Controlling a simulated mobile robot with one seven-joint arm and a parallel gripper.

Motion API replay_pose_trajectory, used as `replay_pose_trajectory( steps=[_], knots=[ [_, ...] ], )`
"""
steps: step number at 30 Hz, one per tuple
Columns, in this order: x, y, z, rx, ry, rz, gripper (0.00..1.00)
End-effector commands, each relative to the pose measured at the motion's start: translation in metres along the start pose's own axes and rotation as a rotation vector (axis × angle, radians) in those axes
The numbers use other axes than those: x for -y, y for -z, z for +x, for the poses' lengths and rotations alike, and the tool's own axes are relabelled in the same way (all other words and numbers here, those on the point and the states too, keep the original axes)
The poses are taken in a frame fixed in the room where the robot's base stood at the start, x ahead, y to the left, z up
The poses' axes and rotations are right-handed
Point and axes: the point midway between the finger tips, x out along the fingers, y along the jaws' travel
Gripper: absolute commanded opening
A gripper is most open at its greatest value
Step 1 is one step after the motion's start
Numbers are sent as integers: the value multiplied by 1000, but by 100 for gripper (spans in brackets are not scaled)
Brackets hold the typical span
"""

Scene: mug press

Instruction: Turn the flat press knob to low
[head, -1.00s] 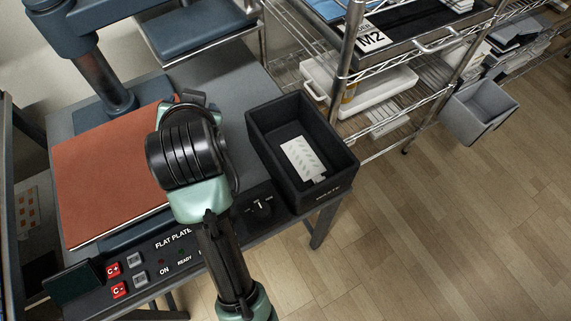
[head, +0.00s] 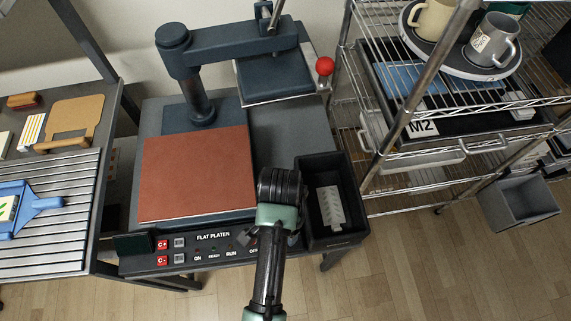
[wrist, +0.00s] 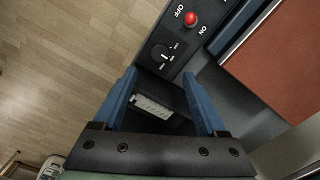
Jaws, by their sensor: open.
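The flat press has a brown-orange lower plate (head: 197,175) and a dark front control panel (head: 213,250) lettered FLAT PLATEN. The knob (wrist: 162,54) shows in the wrist view as a small dark dial with a pale pointer and tiny labels that I cannot read. In the head view my arm hides it. My gripper (wrist: 160,73) is open and empty, its two blue fingers apart, with the knob just beyond and between the tips in the picture. In the head view my wrist is over the panel's right end, and the fingers are hidden or unclear.
A black waste bin (head: 313,227) holding a white item stands right of the panel, close to my gripper. A red button (wrist: 191,19) sits between OFF and ON. A wire shelf (head: 400,185) stands right. A slatted table (head: 60,255) is left.

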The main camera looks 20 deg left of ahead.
Motion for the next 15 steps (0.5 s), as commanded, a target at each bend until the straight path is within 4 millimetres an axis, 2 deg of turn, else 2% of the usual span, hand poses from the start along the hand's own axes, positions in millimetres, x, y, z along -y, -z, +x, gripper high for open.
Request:
replay_pose_trajectory(
  steps=[9, 15],
  knots=[
    [0, 0, 69, 1, -1, -1, 74],
    [0, 0, 98, 0, 0, -1, 74]
  ],
)
